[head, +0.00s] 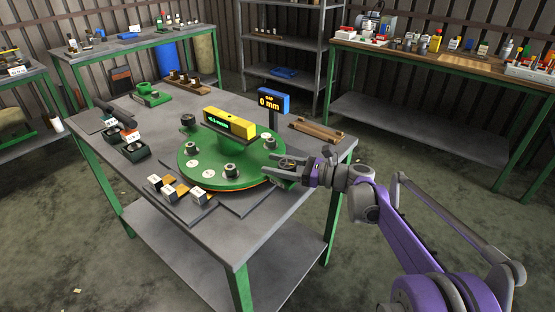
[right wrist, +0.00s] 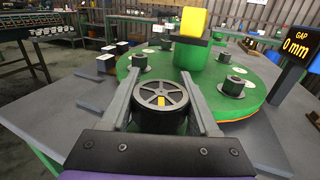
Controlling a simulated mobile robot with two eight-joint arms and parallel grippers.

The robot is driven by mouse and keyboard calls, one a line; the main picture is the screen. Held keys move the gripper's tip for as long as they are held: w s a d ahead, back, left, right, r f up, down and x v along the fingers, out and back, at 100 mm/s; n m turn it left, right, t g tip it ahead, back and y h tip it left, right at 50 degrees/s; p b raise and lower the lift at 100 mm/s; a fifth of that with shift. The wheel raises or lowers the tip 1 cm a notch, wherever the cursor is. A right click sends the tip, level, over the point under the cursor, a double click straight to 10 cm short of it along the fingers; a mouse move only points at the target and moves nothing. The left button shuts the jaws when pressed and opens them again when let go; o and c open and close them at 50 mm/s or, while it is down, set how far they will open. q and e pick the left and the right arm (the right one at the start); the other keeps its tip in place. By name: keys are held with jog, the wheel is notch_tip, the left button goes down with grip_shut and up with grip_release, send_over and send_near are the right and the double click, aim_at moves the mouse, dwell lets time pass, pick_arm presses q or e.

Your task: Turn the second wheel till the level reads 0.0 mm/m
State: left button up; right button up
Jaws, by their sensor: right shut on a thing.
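My right gripper (head: 284,169) is at the right edge of the green round plate (head: 190,177). In the right wrist view its two fingers (right wrist: 160,95) stand on either side of a dark spoked wheel (right wrist: 162,97) with a yellow mark and are shut on it. The yellow level (head: 229,122) sits raised at the middle of the plate. Its green display looks like -0.5 mm/m, but the small digits are hard to read. Several dark hubs stand around the plate, one (head: 231,171) at the front. My left gripper is not in view.
A blue gap display (head: 272,102) behind the plate reads 0 mm. Small labelled blocks (head: 170,190) lie at the table's front left. A wooden rack (head: 316,133) lies at the right. A green device (head: 150,95) stands farther back. Other benches line the walls.

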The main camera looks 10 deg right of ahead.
jog(key=n+g+y, duration=0.1)
jog(key=g, duration=0.1)
jog(key=n+g+p, duration=0.1)
jog(key=n+g, duration=0.1)
jog(key=s+n+g+y+p, duration=0.1)
jog(key=g, duration=0.1)
jog(key=shift+a+n+g+y, duration=0.25)
jog(key=shift+n+g+y, duration=0.05)
jog(key=shift+g, duration=0.1)
pick_arm(q)
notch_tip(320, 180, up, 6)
jog(key=p, duration=0.2)
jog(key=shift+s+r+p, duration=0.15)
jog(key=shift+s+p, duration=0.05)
jog(key=shift+p, duration=0.15)
pick_arm(e)
jog(key=shift+s+n+g, duration=0.25)
jog(key=shift+n+g, duration=0.6)
jog(key=shift+g, duration=0.55)
jog(key=shift+s+n+g, duration=0.25)
jog(key=shift+n+g, duration=0.6)
jog(key=shift+g, duration=0.55)
jog(key=shift+f, duration=0.1)
jog(key=o, duration=1.4)
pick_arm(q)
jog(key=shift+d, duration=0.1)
